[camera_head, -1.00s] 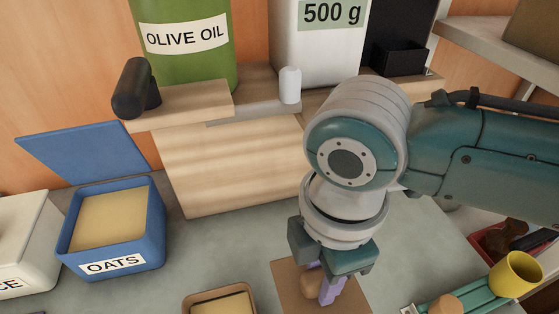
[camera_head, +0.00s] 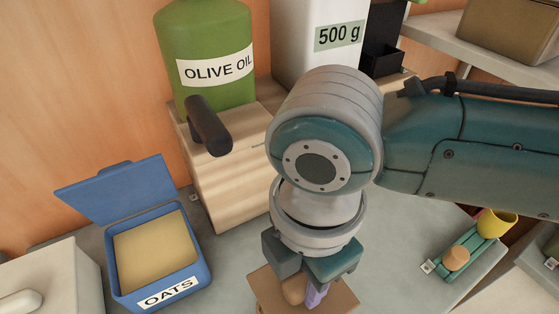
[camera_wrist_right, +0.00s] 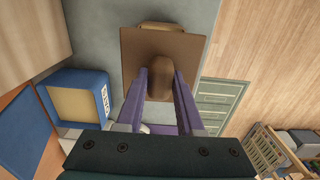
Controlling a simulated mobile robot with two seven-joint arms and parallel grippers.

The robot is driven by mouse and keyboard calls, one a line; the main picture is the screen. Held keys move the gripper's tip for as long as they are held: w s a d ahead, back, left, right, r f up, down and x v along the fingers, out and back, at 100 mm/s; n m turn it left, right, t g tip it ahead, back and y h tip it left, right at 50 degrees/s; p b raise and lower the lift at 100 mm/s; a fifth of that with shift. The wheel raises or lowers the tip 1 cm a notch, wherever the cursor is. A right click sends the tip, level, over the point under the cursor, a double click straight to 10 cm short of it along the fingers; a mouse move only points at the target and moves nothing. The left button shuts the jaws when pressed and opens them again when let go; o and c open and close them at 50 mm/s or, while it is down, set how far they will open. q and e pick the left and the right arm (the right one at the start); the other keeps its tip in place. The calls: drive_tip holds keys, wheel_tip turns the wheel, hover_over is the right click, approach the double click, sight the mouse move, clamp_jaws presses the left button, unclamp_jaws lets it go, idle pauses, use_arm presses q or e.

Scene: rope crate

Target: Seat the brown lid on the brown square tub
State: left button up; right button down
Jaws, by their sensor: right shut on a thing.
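The brown lid (camera_head: 338,298) is a flat square with a rounded knob (camera_head: 293,289). My right gripper (camera_head: 304,292) is shut on this knob, with its purple fingers on either side of it. In the right wrist view the lid (camera_wrist_right: 139,48) lies level across the jaws (camera_wrist_right: 161,76). A brown edge, probably the brown square tub (camera_wrist_right: 175,27), shows just past the lid's far side there. The rest of the tub is hidden or out of frame, and I cannot tell whether the lid touches it. My left gripper is not in view.
A blue open OATS box (camera_head: 207,273) stands left of the lid, with a white container (camera_head: 60,285) further left. A wooden riser (camera_head: 215,190) behind carries the green olive oil bottle (camera_head: 205,30). A green tray (camera_head: 478,258) and yellow mug (camera_head: 496,222) are at right.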

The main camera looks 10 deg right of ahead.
drive_tip(key=shift+r, duration=0.1)
drive_tip(key=shift+a+f+b, duration=0.1)
drive_tip(key=shift+f+b, duration=1.65)
drive_tip(key=shift+f, duration=0.9)
drive_tip(key=shift+f+b, duration=0.3)
drive_tip(key=shift+f, duration=0.1)
drive_tip(key=shift+f+b, duration=0.85)
drive_tip(key=shift+f, duration=0.4)
drive_tip(key=shift+f+b, duration=0.35)
drive_tip(key=shift+f, duration=0.1)
drive_tip(key=shift+f, duration=0.35)
